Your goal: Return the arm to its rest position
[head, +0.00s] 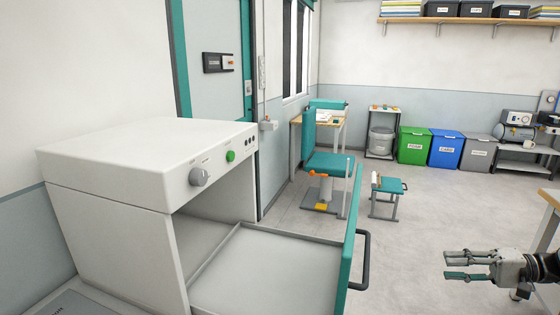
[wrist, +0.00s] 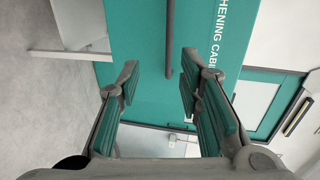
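My gripper (head: 470,265) shows at the lower right of the head view, out over the floor and well to the right of the white cabinet (head: 140,160). Its teal-padded fingers are apart with nothing between them; the wrist view shows the open fingers (wrist: 160,100) too. The cabinet's teal-fronted drawer (head: 352,235) is pulled out, and its tray looks empty where visible. The dark drawer handle (head: 364,262) is clear of my gripper. In the wrist view the teal front (wrist: 145,45) with white lettering and the handle (wrist: 170,40) lie beyond the fingers.
A teal chair (head: 328,165) and a small stool (head: 388,188) stand behind the drawer. Green, blue and grey bins (head: 446,148) line the back wall. A wooden table edge (head: 550,198) is at the right, near my arm. The middle floor (head: 420,220) is clear.

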